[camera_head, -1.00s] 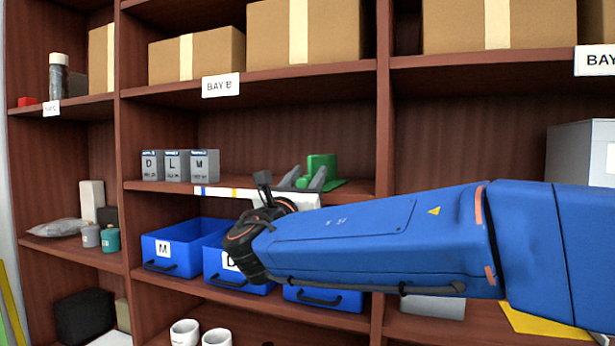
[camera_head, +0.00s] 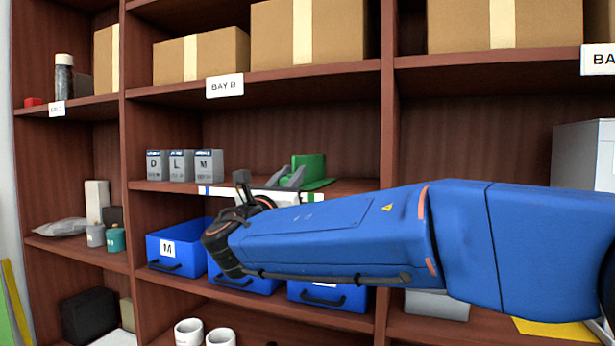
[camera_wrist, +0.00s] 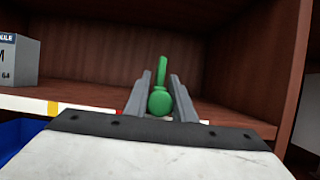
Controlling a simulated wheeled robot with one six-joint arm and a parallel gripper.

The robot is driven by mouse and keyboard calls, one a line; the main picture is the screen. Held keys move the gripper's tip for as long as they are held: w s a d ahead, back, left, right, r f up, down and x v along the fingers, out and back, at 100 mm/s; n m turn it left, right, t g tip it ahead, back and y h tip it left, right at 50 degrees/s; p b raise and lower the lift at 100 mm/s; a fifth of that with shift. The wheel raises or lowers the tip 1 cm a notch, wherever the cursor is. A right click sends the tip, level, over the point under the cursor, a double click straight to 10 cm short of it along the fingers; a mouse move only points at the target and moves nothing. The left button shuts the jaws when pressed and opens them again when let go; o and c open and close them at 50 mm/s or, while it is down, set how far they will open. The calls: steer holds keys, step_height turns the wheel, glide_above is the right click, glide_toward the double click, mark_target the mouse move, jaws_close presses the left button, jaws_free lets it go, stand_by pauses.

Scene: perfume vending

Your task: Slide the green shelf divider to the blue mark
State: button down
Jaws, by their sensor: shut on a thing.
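The green shelf divider (camera_head: 309,167) stands upright on the middle shelf of the centre bay, with a green base. In the wrist view its round green knob (camera_wrist: 160,102) sits between the two grey fingers of my gripper (camera_wrist: 161,100), which is shut on it. In the head view, my gripper (camera_head: 289,178) reaches in over the shelf's front edge. The blue mark (camera_head: 204,190) is on the white strip along that edge, well to the left of the divider. A yellow mark (camera_wrist: 52,108) shows on the strip in the wrist view.
Grey boxes marked D, L and M (camera_head: 182,166) stand on the same shelf at the left, behind the blue mark. Blue bins (camera_head: 177,250) are on the shelf below. The shelf between the boxes and the divider is clear. An upright panel (camera_head: 387,130) bounds the bay at right.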

mark_target(207, 186)
steer(key=w+a, duration=0.2)
steer(key=a, duration=0.6)
steer(key=w+a, duration=0.3)
steer(key=a, duration=0.4)
steer(key=w+a, duration=0.3)
steer(key=a, duration=0.5)
steer(key=shift+w+a, duration=0.25)
steer(key=shift+a, duration=0.05)
steer(key=c, duration=1.5)
jaws_free()
steer(key=shift+c, duration=0.2)
steer(key=v, duration=1.7)
steer(key=shift+s+f, duration=0.15)
steer(key=shift+f, duration=0.05)
